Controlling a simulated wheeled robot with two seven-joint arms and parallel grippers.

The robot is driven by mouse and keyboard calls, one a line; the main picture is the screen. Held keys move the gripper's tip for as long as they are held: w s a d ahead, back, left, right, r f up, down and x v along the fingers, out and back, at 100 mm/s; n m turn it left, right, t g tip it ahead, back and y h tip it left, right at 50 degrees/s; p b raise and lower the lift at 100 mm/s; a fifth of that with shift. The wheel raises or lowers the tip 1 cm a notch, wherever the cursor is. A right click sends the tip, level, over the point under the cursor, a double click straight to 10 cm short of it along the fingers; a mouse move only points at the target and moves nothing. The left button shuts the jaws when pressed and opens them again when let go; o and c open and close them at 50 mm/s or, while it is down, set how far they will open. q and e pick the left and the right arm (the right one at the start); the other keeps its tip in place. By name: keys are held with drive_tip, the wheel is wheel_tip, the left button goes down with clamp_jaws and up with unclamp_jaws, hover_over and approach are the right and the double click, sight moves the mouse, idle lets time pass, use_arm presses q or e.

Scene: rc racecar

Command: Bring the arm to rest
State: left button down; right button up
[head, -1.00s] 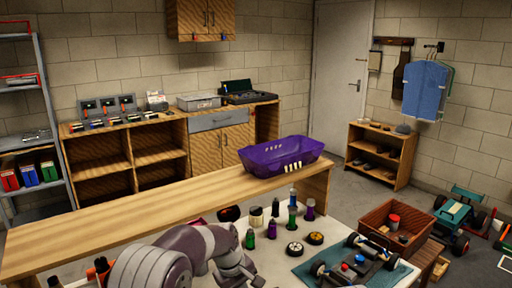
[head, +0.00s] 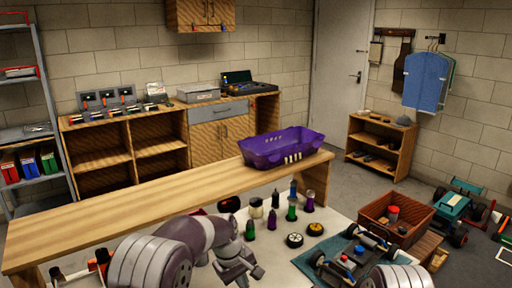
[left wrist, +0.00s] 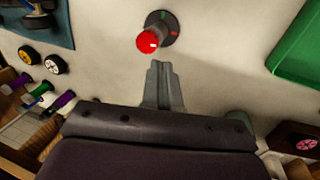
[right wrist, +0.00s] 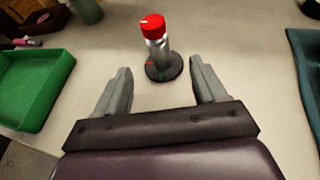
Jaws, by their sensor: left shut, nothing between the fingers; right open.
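My left gripper (head: 246,274) is low in the head view, over the pale worktop. In the left wrist view its fingers (left wrist: 158,70) are together with nothing between them. A red-capped cylinder on a dark round base (left wrist: 162,32) stands just beyond their tips. My right gripper (right wrist: 160,76) is open and empty in the right wrist view. A red-capped cylinder on a dark round base (right wrist: 157,50) stands upright ahead, apart from the fingers. In the head view only a piece of my right arm shows at the bottom right; that gripper is hidden.
A car chassis (head: 352,260) lies on a blue mat (head: 305,262). A purple bin (head: 283,150) sits on the wooden shelf (head: 150,212). A green tray (right wrist: 35,85) is left in the right wrist view.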

drive_tip(key=d+r+m+h+p, duration=0.3)
drive_tip(key=d+r+m+h, duration=0.35)
drive_tip(key=m, duration=0.85)
drive_tip(key=s+d+r+m+g+h+p, duration=0.15)
drive_tip(key=s+d+r+m+h, duration=0.45)
drive_tip(key=m, duration=0.8)
use_arm(q)
drive_tip(key=s+a+r+m, duration=0.2)
drive_tip(key=s+a, duration=0.3)
drive_tip(key=s, duration=0.3)
drive_tip(key=s+a+r+m+y+p, duration=0.1)
drive_tip(key=s+a+r+m, duration=0.1)
drive_tip(key=s, duration=0.7)
drive_tip(key=s+a+r+m+y, duration=0.1)
drive_tip(key=s+a+r+m, duration=0.1)
drive_tip(key=s+a, duration=0.5)
drive_tip(key=shift+s+a+r+m, duration=0.35)
drive_tip(key=shift+s+m, duration=0.35)
drive_tip(key=shift+s, duration=0.5)
use_arm(e)
drive_tip(key=s+r+m+g+y, duration=0.1)
drive_tip(key=s+m+g, duration=0.1)
drive_tip(key=s+m, duration=0.6)
drive_tip(key=s+a+r+m+g+y, duration=0.1)
drive_tip(key=s+m+g, duration=0.2)
drive_tip(key=s+m, duration=0.6)
drive_tip(key=shift+a+r, duration=0.3)
drive_tip(key=shift+r, duration=0.1)
